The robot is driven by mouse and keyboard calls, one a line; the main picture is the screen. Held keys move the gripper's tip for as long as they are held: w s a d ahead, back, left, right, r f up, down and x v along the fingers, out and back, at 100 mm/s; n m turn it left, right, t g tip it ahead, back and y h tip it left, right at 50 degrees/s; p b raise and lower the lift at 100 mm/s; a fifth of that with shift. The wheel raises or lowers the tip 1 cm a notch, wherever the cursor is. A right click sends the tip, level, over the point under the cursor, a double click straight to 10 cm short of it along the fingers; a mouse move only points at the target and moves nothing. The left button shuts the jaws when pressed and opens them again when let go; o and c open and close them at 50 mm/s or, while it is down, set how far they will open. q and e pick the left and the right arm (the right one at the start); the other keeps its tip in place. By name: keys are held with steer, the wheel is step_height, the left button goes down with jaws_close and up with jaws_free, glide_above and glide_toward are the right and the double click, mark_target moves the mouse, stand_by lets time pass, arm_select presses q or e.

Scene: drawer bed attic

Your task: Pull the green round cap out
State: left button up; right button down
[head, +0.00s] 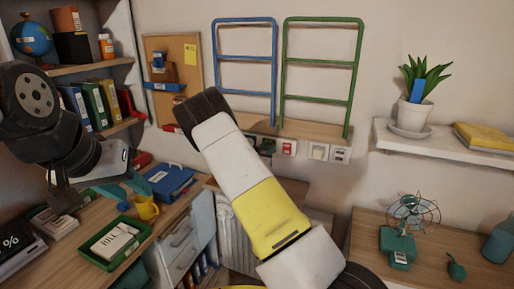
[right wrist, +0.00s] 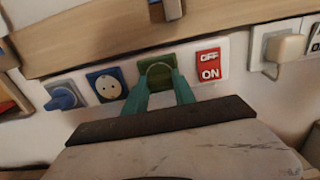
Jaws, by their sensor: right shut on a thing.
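The green round cap (right wrist: 158,72) sits in a green square socket plate on the wall, in the middle of the right wrist view. My right gripper (right wrist: 161,88) has its two teal fingers on either side of the cap and is shut on it. The cap appears to be still at the plate. In the head view the green plate (head: 266,146) shows small on the wall strip, and my right arm hides most of the right gripper. My left gripper (head: 126,189) hangs over the left desk, its teal fingers apart and empty.
Beside the green plate are a blue socket (right wrist: 107,85), a blue plug (right wrist: 64,97), a red OFF/ON switch (right wrist: 208,65) and a white plug (right wrist: 288,50). A wooden ledge (right wrist: 120,40) runs just above. A yellow mug (head: 146,208) and green tray (head: 116,243) stand below my left gripper.

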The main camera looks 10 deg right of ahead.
steer(key=shift+v, duration=2.95)
